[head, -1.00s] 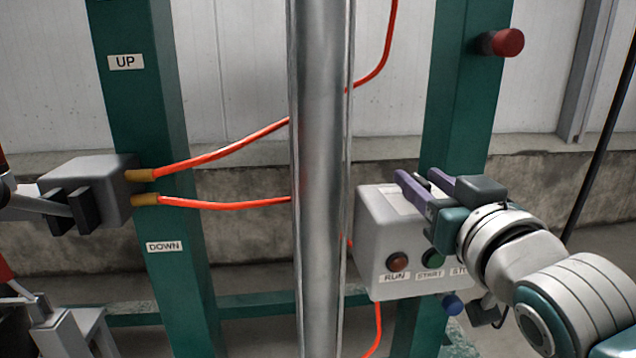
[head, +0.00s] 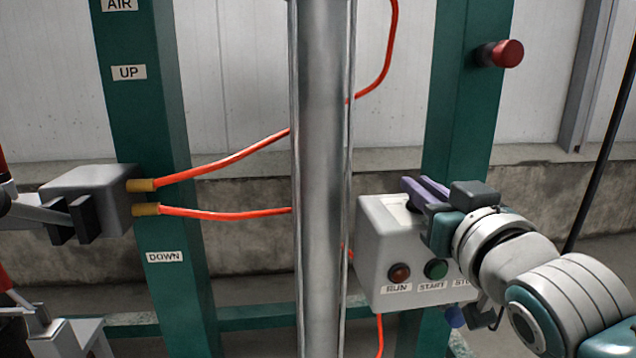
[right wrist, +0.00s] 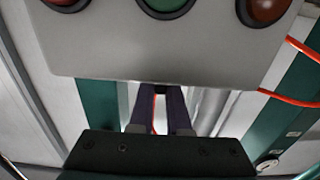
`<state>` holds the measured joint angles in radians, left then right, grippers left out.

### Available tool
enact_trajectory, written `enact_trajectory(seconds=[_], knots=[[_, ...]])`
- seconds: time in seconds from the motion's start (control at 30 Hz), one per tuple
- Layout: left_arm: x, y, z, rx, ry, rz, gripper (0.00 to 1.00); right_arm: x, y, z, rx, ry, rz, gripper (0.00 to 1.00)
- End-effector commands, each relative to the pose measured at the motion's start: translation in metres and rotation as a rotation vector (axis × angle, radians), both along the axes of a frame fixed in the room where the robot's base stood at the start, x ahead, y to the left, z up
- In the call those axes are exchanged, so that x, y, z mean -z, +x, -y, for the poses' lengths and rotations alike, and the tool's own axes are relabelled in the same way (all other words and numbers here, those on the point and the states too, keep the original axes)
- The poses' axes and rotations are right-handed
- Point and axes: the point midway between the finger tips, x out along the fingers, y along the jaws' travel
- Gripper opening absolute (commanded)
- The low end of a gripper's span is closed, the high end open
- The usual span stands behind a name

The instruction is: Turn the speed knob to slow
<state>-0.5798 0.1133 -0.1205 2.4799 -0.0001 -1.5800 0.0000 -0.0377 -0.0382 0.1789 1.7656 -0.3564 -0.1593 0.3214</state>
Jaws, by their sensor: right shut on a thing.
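A grey control box (head: 385,250) hangs on the right green post. It also fills the top of the right wrist view (right wrist: 170,55). On its front are a red RUN button (head: 399,273) and a green START button (head: 436,269). My right gripper (head: 418,190) reaches the box's upper part from the right. Its purple fingers are close together, shut on the speed knob, which they and the gripper body hide. In the right wrist view the fingers (right wrist: 160,110) stand just past the box's edge. The knob's setting cannot be read.
A thick metal column (head: 322,180) stands in the middle, left of the control box. Orange hoses (head: 225,212) run to a grey valve box (head: 90,195) on the left post. A red button (head: 508,53) sticks out from the upper right post.

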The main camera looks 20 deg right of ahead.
Motion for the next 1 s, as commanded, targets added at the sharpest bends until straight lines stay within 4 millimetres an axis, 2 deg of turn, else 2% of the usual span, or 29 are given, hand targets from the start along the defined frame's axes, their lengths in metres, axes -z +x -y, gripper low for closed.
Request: enact_trajectory(seconds=[0.33, 0.53, 0.8, 1.0], knots=[[-0.001, 0.0, -0.002, 0.004, 0.005, 0.0, 0.5, -0.001, 0.0, 0.0, -0.007, -0.002, 0.0, 0.0], [-0.011, 0.0, -0.003, 0.007, 0.011, 0.0, 0.5, -0.003, 0.0, 0.001, -0.062, -0.007, -0.003, 0.0], [-0.031, 0.0, -0.003, 0.007, 0.012, 0.0, 0.5, -0.003, 0.0, 0.003, -0.248, -0.012, -0.007, 0.0], [-0.028, 0.0, -0.002, 0.005, 0.009, -0.001, 0.5, 0.001, 0.0, 0.003, -0.43, -0.013, -0.006, 0.0]])
